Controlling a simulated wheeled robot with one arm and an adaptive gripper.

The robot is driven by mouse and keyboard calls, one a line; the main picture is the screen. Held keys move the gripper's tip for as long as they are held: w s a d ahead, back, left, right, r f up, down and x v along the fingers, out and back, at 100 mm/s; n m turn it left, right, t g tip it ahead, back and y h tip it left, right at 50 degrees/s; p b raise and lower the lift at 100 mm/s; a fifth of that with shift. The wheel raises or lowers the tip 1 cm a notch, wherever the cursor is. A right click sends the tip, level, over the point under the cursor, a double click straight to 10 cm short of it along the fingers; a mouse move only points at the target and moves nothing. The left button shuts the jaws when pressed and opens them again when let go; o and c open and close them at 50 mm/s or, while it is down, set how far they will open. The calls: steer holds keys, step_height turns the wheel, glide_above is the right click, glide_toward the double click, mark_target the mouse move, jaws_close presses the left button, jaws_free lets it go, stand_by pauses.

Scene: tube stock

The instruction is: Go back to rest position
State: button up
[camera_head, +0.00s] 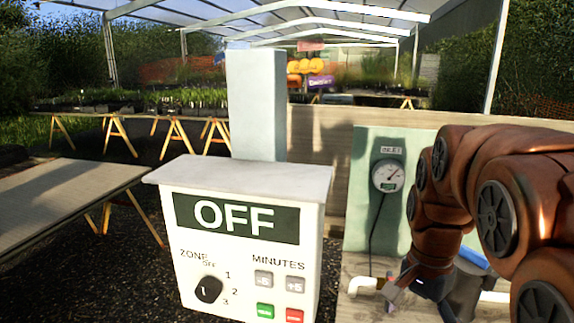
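My copper-coloured arm enters from the right and reaches down in front of a pale green panel (365,225). My gripper (400,292) is low at the arm's end, beside a white pipe (362,285). A small reddish and yellow part shows by the fingers, too small to make out. The fingers are small and partly hidden by the arm, so I cannot tell whether they are open or shut, or whether they touch the pipe.
A white control box (250,255) reading OFF, with a black zone knob (208,289) and several buttons, stands left of my gripper. A round gauge (387,175) is on the panel. A bare table (60,195) is at left. Planted benches stand behind.

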steer(key=s+a+f+n, duration=0.1)
steer(key=s+f+n, duration=0.1)
steer(key=s, duration=0.4)
steer(key=s+a+f+n, duration=0.1)
steer(key=s+f+n, duration=0.2)
steer(key=s+n, duration=0.2)
steer(key=s+a+f+n+g, duration=0.1)
steer(key=s+f+n, duration=0.2)
steer(key=s, duration=0.4)
steer(key=shift+s+a+n+p, duration=0.15)
steer(key=shift+a+n+p, duration=0.25)
